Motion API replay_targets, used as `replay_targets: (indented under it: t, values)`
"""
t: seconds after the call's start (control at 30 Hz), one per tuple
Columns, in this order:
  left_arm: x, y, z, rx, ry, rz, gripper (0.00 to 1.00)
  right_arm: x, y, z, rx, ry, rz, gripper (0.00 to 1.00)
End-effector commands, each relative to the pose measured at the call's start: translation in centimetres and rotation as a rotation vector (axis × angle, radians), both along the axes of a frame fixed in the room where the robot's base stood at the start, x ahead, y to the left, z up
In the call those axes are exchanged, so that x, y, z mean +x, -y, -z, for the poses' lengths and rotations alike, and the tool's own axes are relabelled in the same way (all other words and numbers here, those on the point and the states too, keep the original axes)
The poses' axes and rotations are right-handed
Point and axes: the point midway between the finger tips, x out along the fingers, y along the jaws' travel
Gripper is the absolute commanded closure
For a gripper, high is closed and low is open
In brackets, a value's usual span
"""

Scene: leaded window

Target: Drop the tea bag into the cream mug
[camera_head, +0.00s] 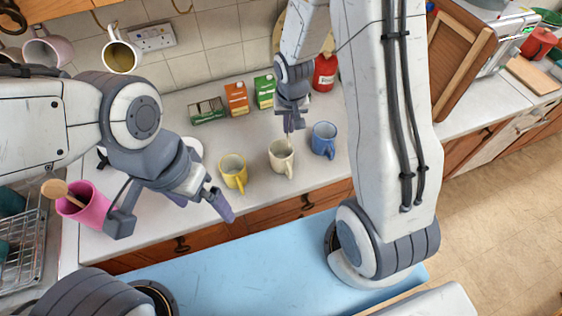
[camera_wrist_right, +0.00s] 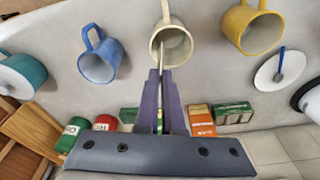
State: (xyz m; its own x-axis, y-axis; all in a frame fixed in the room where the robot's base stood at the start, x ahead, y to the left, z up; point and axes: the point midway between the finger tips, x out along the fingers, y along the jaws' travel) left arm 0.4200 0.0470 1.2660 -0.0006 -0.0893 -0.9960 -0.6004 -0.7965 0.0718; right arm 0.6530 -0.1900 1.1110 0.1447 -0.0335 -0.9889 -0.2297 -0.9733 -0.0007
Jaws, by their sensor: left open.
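The cream mug (camera_head: 281,157) stands on the counter between a yellow mug (camera_head: 233,172) and a blue mug (camera_head: 324,139). My right gripper (camera_head: 289,128) is directly above it, pointing down. In the right wrist view my right gripper (camera_wrist_right: 163,78) has its fingers close together with a thin pale strip between them, which looks like the tea bag (camera_wrist_right: 162,58) seen edge-on. It reaches across the opening of the cream mug (camera_wrist_right: 172,46). I cannot tell how deep its lower end sits. My left gripper (camera_head: 204,202) is open and empty, left of the yellow mug.
Green and orange tea boxes (camera_head: 236,98) stand behind the mugs, with a red canister (camera_head: 325,72) near them. A pink utensil pot (camera_head: 87,204) is by my left arm. A white saucer (camera_head: 190,149) lies left of the yellow mug. Mugs hang above.

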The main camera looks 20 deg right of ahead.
Motion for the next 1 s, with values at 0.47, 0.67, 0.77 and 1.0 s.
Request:
replay_targets:
  t: [0.47, 0.67, 0.77, 1.0]
  values:
    - [0.0, 0.0, 0.2, 0.000, 0.000, 0.000, 0.00, 0.1, -0.3, 0.2, 0.000, 0.000, -0.004, 0.60]
    - [0.0, 0.0, 0.2, 0.000, 0.000, 0.000, 0.00, 0.1, -0.2, 0.2, 0.000, 0.000, -0.004, 0.60]
    - [0.0, 0.0, 0.3, 0.000, 0.000, 0.000, 0.00, 0.1, -0.3, -0.2, 0.000, 0.002, -0.005, 0.60]
    - [0.0, 0.0, 1.3, 0.000, 0.000, 0.001, 0.00, -0.3, -0.4, -3.6, -0.001, 0.009, -0.005, 0.60]
